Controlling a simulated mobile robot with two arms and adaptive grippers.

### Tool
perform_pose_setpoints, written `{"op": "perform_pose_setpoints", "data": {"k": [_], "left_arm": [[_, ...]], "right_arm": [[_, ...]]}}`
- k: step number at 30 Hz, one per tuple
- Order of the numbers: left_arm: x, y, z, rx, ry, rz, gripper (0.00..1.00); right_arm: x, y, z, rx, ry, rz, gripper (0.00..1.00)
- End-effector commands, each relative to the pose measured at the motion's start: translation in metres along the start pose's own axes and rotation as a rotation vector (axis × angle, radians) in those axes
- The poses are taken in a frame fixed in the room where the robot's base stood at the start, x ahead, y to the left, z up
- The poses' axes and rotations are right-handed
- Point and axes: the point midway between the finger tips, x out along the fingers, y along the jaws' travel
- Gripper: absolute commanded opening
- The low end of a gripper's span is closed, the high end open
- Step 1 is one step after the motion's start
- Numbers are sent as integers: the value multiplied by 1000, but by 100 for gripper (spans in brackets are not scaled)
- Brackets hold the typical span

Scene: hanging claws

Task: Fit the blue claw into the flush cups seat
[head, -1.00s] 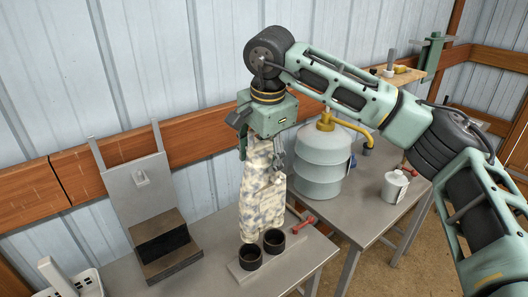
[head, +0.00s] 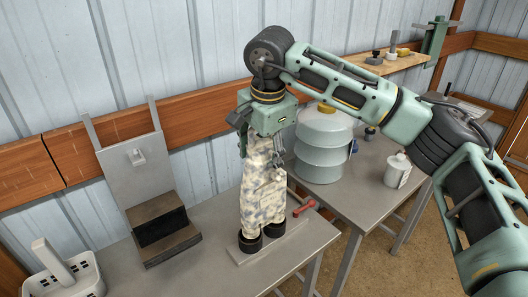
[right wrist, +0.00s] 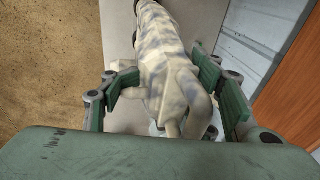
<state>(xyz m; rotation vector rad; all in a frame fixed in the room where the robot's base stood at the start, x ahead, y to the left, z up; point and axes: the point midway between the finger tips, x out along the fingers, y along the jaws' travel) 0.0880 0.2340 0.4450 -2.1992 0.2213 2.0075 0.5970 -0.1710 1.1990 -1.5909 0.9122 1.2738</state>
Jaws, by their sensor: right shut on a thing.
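The claw (head: 262,185) is a long two-legged piece, mottled cream and grey-blue. It hangs upright from my right gripper (head: 265,138), which is shut on its top. In the right wrist view the claw (right wrist: 170,75) lies between the green finger pads. The seat has two dark round cups (head: 250,245) on a flat grey plate (head: 285,243) near the table's front. The claw's lower ends meet the cups and cover their openings. I cannot tell how deep they sit. My left gripper is not in view.
A grey stand with a dark stepped base (head: 165,235) is left of the seat. A white basket (head: 78,275) is at the lower left. A red tool (head: 304,208) lies close right of the plate. A ribbed tank (head: 322,150) and white can (head: 397,170) stand on the right table.

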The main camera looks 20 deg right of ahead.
Motion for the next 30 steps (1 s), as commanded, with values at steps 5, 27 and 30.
{"op": "perform_pose_setpoints", "data": {"k": [5, 27, 30], "left_arm": [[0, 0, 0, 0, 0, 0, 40], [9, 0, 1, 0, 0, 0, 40], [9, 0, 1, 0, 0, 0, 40]], "right_arm": [[-2, -1, 0, 1, 0, -4, 0], [-1, -6, 0, -7, -2, -45, 0], [-1, -6, 0, -7, -2, -45, 0]]}}
